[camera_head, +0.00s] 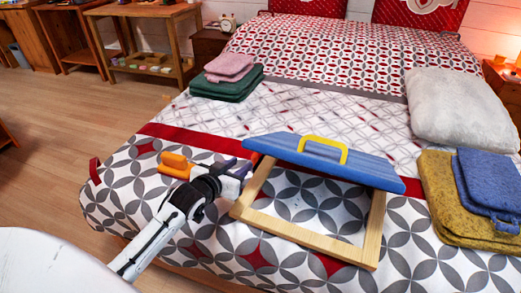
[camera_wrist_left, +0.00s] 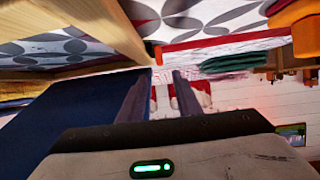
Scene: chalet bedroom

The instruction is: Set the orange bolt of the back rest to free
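The back rest lies on the bed: a blue panel (camera_head: 330,160) with a yellow handle (camera_head: 323,143), raised at a low tilt over a pale wooden frame (camera_head: 300,238). A small orange-red piece, apparently the bolt (camera_head: 254,158), shows at the frame's left side, by the panel's edge. It also shows in the left wrist view (camera_wrist_left: 157,54), ahead of the gap between my fingers; its setting is too small to tell. My left gripper (camera_head: 235,168) is open and empty, just left of the frame, its dark fingers (camera_wrist_left: 160,95) apart. My right gripper is out of view.
An orange block (camera_head: 175,165) shows left of my gripper; what it rests on is unclear. Folded green and pink towels (camera_head: 228,83) lie behind, yellow and blue ones (camera_head: 465,200) right of the frame. A white pillow (camera_head: 462,108) is at the right.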

